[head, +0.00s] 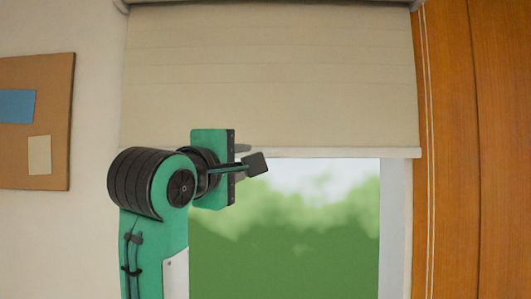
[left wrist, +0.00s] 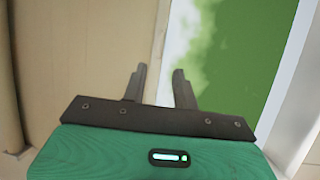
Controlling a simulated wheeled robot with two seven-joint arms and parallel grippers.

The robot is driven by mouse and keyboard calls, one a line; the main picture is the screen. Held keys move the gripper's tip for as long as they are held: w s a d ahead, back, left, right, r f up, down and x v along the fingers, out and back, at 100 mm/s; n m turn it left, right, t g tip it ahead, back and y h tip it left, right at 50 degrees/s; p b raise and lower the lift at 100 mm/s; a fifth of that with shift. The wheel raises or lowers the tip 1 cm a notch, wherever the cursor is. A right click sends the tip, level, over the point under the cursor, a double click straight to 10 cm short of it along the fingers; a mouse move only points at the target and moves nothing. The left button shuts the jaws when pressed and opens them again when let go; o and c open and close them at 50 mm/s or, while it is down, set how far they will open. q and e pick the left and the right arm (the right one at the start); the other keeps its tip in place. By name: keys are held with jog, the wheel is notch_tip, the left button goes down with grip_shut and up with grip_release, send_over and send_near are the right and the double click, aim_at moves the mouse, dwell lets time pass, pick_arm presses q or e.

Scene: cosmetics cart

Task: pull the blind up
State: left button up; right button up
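The cream roller blind (head: 270,75) hangs over the upper part of the window, its cloth also filling the left of the left wrist view (left wrist: 80,50). Its pale bottom bar (head: 340,153) runs level across the window. My left gripper (head: 250,163) is at the left part of this bar. In the left wrist view its two dark fingers (left wrist: 160,75) stand apart, with the bar (left wrist: 159,45) showing between them. One finger is over the cloth side, the other over the glass side. I cannot tell whether they touch the bar. My right gripper is not in view.
Below the bar, the window (head: 310,220) shows blurred green and pale sky. A cord (head: 428,150) hangs at the right beside a wooden panel (head: 500,150). A cork board (head: 55,100) with paper notes is on the left wall.

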aim_at(269, 155)
pick_arm(q)
jog(key=p+x, duration=0.3)
jog(key=x, duration=0.7)
jog(key=shift+r+p, duration=0.1)
jog(key=shift+p, duration=0.25)
jog(key=shift+w+d, duration=0.15)
jog(key=shift+w, duration=0.4)
grip_shut()
